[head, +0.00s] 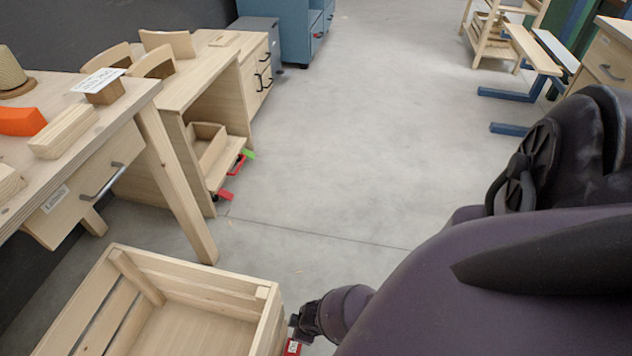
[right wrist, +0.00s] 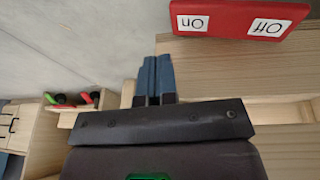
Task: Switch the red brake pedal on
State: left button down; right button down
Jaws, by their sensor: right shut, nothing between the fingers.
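The red brake pedal (right wrist: 228,17) is at the top right of the right wrist view, with white "On" and "Off" labels that appear upside down. In the head view a small part of a red pedal with a white label (head: 293,347) shows at the bottom edge, beside the wooden crate. My right gripper (right wrist: 154,60) is shut and empty. Its blue-grey fingertips lie just left of and below the pedal's "On" end in the wrist view, with a visible gap. In the head view my right arm hides most of that area. My left gripper is not in view.
A slatted wooden crate (head: 262,318) stands at the bottom left. A workbench (head: 175,180) with a drawer is beyond it. The concrete floor (head: 350,150) in the middle is clear.

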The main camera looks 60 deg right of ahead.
pick_arm(q)
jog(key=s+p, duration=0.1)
jog(key=p, duration=0.2)
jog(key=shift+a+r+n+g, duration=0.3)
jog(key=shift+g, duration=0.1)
pick_arm(e)
jog(key=s+d+r, duration=0.1)
jog(key=d+r, duration=0.2)
jog(key=r, duration=0.4)
jog(key=shift+s, duration=0.1)
